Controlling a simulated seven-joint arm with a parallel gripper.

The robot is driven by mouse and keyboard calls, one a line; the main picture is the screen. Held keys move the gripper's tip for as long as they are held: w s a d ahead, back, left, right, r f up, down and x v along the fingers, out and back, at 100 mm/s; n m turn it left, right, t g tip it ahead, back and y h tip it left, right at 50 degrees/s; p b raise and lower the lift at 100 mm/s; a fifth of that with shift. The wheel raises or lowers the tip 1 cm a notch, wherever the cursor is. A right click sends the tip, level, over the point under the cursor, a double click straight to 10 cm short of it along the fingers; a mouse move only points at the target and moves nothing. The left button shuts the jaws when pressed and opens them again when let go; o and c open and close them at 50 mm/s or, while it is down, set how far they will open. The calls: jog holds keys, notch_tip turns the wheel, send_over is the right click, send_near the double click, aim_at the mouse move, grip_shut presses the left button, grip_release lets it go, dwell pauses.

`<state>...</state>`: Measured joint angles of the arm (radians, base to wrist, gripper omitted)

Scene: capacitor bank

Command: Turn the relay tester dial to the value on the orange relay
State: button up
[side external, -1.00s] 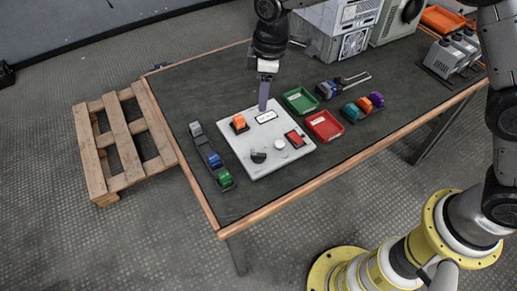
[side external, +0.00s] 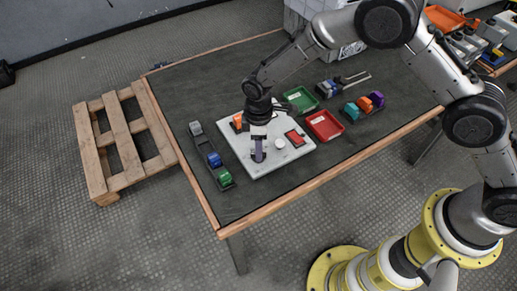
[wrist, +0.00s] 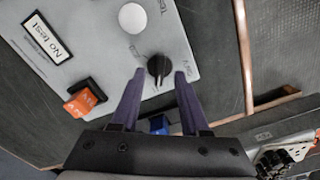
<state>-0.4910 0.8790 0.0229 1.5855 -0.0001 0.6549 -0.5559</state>
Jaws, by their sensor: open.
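The grey relay tester panel (side external: 265,172) lies on the table. Its black dial (wrist: 158,66) shows in the wrist view, just beyond and between the tips of my gripper (wrist: 160,76). My gripper is open with nothing between its purple fingers; contact with the dial cannot be told. In the side view my gripper (side external: 259,157) is over the panel's front part and hides the dial. The orange relay (wrist: 83,102) sits in a black socket on the panel, left of my fingers. It also shows in the side view (side external: 237,122). Its marking and the dial's marks are too small to read surely.
The panel has a white button (wrist: 132,17), a "No test" display (wrist: 47,38) and a red part (side external: 295,138). Relays in a rack (side external: 212,160) stand left of it. Green (side external: 300,99) and red (side external: 324,125) trays lie right. Table front is clear.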

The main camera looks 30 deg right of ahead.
jog(key=shift+f, duration=0.9)
grip_shut()
